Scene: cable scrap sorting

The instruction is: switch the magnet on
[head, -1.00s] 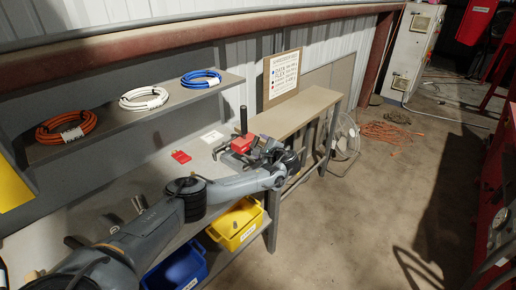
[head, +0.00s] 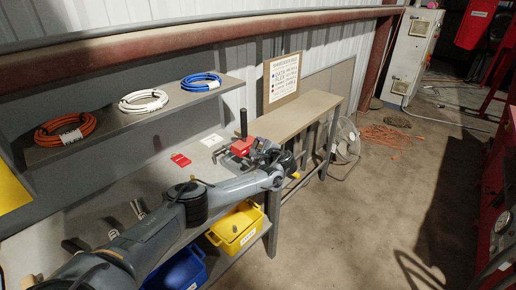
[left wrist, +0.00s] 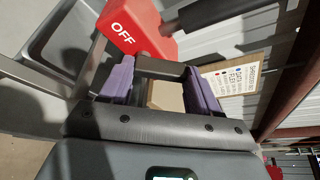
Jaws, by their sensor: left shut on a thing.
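The magnet's red block (head: 242,147) stands on the grey bench with a black handle (head: 243,122) pointing up. In the left wrist view the red block (left wrist: 130,25) shows the word OFF, and the black handle (left wrist: 212,12) runs off to the upper right. My left gripper (left wrist: 160,70) has purple fingers either side of a dark grey bar (left wrist: 160,67) beside the red block. It is shut on that bar. In the head view my left gripper (head: 258,154) is right beside the red block, and the wrist partly hides the grip. My right gripper is out of view.
A red card (head: 180,160) and a white label lie on the bench. Coils in orange (head: 65,129), white (head: 143,101) and blue (head: 201,81) lie on the shelf above. A yellow bin (head: 236,229) and a blue bin (head: 182,271) stand below. A sign (head: 282,80) stands behind.

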